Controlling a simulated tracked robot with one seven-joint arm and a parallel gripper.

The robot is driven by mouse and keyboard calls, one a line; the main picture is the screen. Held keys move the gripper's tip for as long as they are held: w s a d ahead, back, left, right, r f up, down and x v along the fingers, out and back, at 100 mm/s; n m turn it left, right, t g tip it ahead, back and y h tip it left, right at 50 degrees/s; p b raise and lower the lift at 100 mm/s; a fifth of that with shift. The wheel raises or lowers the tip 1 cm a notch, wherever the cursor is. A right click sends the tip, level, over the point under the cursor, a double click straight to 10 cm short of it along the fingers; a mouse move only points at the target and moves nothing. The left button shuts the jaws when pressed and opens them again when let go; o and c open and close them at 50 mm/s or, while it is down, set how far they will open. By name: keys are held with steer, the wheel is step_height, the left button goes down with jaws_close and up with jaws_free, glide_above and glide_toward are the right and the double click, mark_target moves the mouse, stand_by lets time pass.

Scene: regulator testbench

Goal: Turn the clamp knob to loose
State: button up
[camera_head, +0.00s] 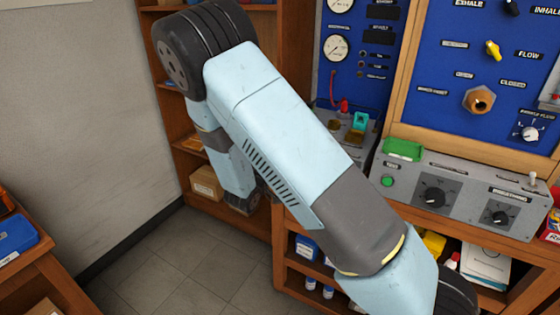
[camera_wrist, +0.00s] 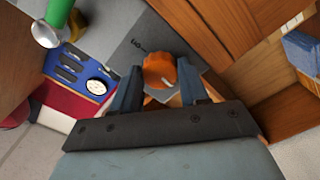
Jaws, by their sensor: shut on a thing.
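The orange clamp knob (camera_wrist: 159,68) shows in the wrist view, on a grey panel (camera_wrist: 140,45) with a small label that is too blurred to read. My gripper (camera_wrist: 161,80) has one finger on each side of the knob and is shut on it. The lower part of the knob is partly hidden by my gripper. I cannot read the knob's setting. In the head view my arm crosses the middle, and neither my gripper nor this knob can be made out there.
In the wrist view a green cylinder with a metal end (camera_wrist: 53,25) and a blue panel with a gauge (camera_wrist: 97,87) lie at the left. Wooden boards stand at the right. In the head view a grey box with black dials (camera_head: 432,196) sits beneath a blue panel (camera_head: 450,65).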

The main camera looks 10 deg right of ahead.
steer(key=shift+a+n, duration=0.1)
steer(key=shift+n, duration=0.3)
steer(key=o, duration=0.8)
steer(key=shift+w, duration=0.1)
steer(key=v, duration=1.4)
steer(key=shift+w, duration=0.1)
